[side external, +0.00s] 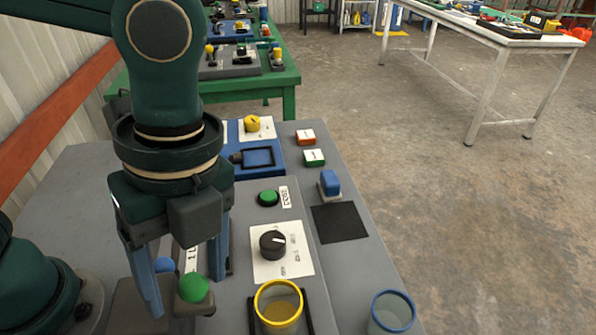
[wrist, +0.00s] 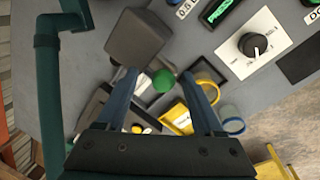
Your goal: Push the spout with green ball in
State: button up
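The green ball (side external: 194,288) sits low at the front of the bench, above a dark grey base. In the wrist view the green ball (wrist: 164,80) shows between my fingertips, beside a dark grey block (wrist: 138,38). The spout itself cannot be made out clearly. My gripper (side external: 188,296) points down with its two blue fingers apart, one on each side of the ball in the side view. In the wrist view my gripper (wrist: 158,76) is open. I cannot tell whether a finger touches the ball.
A yellow-rimmed cup (side external: 280,287) and a blue-rimmed cup (side external: 392,298) stand right of the gripper. A black knob (side external: 272,244) on a white plate, a green button (side external: 268,198) and a blue switch (side external: 329,183) lie behind. A black pad (side external: 339,223) lies flat on the right.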

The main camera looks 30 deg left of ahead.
aim_at(187, 277)
jog(key=shift+w+r, duration=0.1)
jog(key=shift+r, duration=0.05)
jog(key=shift+d+r, duration=0.1)
jog(key=shift+r, duration=0.2)
jog(key=shift+w+r, duration=0.2)
jog(key=shift+r, duration=0.85)
jog(key=shift+w+r, duration=0.2)
jog(key=shift+r, duration=0.85)
